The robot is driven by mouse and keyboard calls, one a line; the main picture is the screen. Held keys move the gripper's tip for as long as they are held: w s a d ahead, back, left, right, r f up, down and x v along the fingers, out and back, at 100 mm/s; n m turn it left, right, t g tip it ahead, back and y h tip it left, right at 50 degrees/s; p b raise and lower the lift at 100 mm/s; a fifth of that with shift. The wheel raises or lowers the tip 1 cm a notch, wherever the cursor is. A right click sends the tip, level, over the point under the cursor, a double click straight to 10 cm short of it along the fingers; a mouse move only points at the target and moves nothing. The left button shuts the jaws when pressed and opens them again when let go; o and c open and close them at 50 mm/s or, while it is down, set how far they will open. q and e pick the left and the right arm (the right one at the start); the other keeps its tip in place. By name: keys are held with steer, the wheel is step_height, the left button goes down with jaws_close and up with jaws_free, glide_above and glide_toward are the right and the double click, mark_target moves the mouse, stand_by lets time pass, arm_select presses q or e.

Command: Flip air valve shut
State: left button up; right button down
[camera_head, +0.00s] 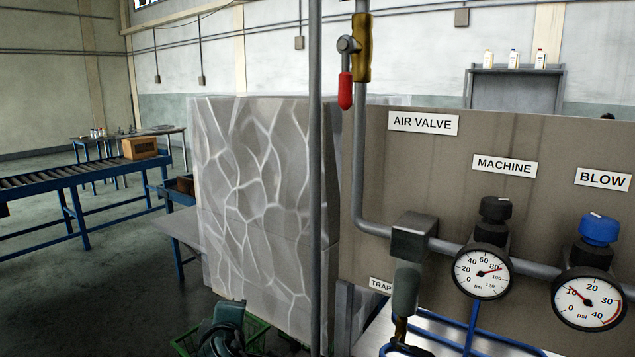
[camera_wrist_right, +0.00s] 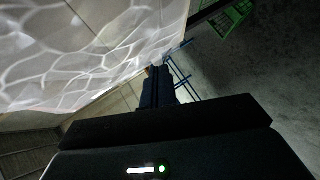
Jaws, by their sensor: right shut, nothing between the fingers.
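The air valve (camera_head: 362,48) is a brass body on a vertical grey pipe, left of the AIR VALVE sign (camera_head: 423,123). Its red-tipped lever (camera_head: 345,90) hangs straight down, parallel to the pipe. No gripper is seen touching the lever. My right gripper (camera_wrist_right: 157,74) shows in the right wrist view with its dark fingers closed together and nothing between them. The valve is not in that view. I cannot make out my left gripper in either view.
A grey vertical post (camera_head: 315,190) stands left of the valve, before a marbled grey block (camera_head: 255,190). Two gauges (camera_head: 482,272) sit on the pipe at right. A green crate (camera_head: 257,335) with a dark teal object (camera_head: 225,325) is low down. A roller conveyor (camera_head: 75,180) is at left.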

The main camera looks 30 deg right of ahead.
mark_target(346, 74)
step_height(346, 74, up, 15)
steer(key=w+h, duration=0.2)
steer(key=h, duration=0.2)
steer(key=s+r+m+g+h+b, duration=0.1)
steer(key=s+r+m+g+h, duration=0.2)
steer(key=r, duration=1)
steer(key=s+r+m+g+h+b, duration=0.1)
steer(key=s+r+m+g+h, duration=0.2)
steer(key=s+r, duration=0.7)
step_height(346, 74, up, 3)
steer(key=shift+s+f+m+h, duration=0.1)
steer(key=shift+s+m+h, duration=0.1)
steer(key=shift+m+h, duration=0.35)
steer(key=shift+d, duration=0.1)
steer(key=d+p, duration=0.2)
steer(key=d, duration=0.9)
steer(key=shift+d+p, duration=0.3)
steer(key=shift+p, duration=0.1)
steer(key=shift+w, duration=0.1)
